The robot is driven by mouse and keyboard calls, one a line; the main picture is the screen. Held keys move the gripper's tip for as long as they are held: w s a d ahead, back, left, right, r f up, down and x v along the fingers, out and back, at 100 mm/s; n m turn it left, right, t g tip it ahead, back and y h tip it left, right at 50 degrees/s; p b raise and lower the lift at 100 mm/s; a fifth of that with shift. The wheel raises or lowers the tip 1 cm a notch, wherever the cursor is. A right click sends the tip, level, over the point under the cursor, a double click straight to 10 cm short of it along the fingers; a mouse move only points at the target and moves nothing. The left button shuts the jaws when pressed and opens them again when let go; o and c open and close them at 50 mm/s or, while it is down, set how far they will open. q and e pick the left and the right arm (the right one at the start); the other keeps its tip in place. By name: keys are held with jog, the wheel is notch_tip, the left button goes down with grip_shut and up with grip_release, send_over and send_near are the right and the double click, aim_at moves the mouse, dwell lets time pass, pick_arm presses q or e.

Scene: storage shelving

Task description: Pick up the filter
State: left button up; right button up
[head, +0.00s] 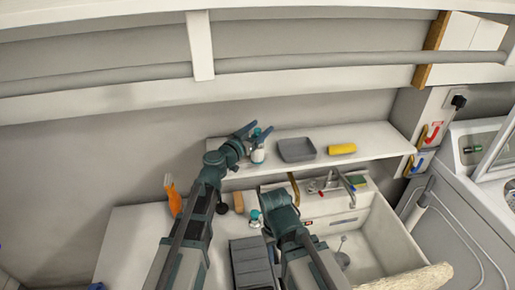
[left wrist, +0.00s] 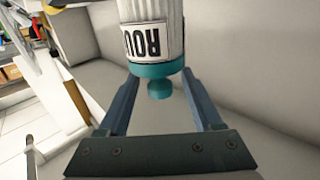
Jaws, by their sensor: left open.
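A white ribbed canister with a teal cap (head: 257,155) stands on the wall shelf. It also shows in the left wrist view (left wrist: 152,38), with a label whose visible letters read "ROU". No label in view says filter, so I cannot tell for sure that this is it. My left gripper (head: 257,131) is open at the canister, with its two blue fingers (left wrist: 160,92) spread to either side of the teal cap in the wrist view. I cannot tell whether they touch it. My right arm shows in the head view, but its fingers are hidden.
A grey tray (head: 297,149) and a yellow roll (head: 342,149) sit on the shelf (head: 378,139) to the right of the canister. Below are a sink (head: 385,243), a faucet, an orange bottle (head: 173,194) and a small teal-topped item (head: 255,218). The shelf's right end is clear.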

pick_arm(q)
jog(key=shift+x, duration=1)
jog(key=shift+s, duration=0.1)
grip_shut()
dwell(0.5)
